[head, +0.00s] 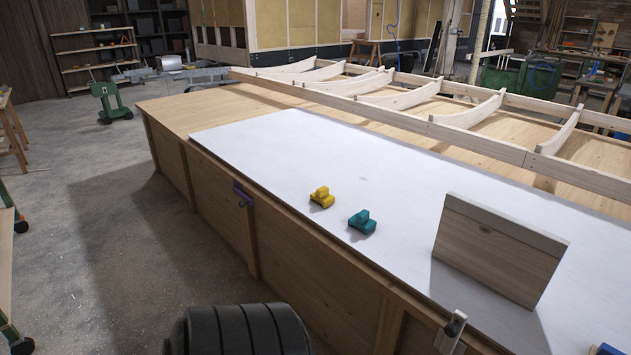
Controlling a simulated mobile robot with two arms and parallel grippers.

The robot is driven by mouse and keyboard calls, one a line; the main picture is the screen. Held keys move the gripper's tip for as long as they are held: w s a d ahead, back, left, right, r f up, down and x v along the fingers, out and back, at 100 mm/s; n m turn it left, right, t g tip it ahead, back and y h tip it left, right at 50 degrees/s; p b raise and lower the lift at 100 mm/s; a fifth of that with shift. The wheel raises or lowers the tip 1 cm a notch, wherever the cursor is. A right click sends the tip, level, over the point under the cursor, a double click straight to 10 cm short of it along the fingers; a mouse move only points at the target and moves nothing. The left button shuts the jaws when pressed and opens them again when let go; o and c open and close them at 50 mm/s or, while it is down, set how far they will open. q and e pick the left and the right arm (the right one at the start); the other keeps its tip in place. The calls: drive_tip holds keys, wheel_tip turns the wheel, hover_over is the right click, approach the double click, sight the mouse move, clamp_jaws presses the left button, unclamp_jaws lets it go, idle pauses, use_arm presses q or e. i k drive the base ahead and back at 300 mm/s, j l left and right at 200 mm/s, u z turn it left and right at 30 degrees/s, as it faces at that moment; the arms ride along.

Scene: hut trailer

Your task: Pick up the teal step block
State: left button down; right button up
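The teal step block (362,223) rests on the white sheet (290,150) on the long wooden bench, near the sheet's front-left edge. It is low and wide with a smaller raised part on top. It stands apart from the yellow block of similar shape to its left. Nothing covers it. Neither of my grippers shows in the head view. A dark ribbed part, probably of my own arm, shows at the bottom edge.
The yellow block (322,198) sits close by on the left. An upright wooden board (495,252) stands to the right. A blue object (607,350) shows at bottom right.

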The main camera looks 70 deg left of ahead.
sight(362, 220)
drive_tip(key=u, duration=1.9)
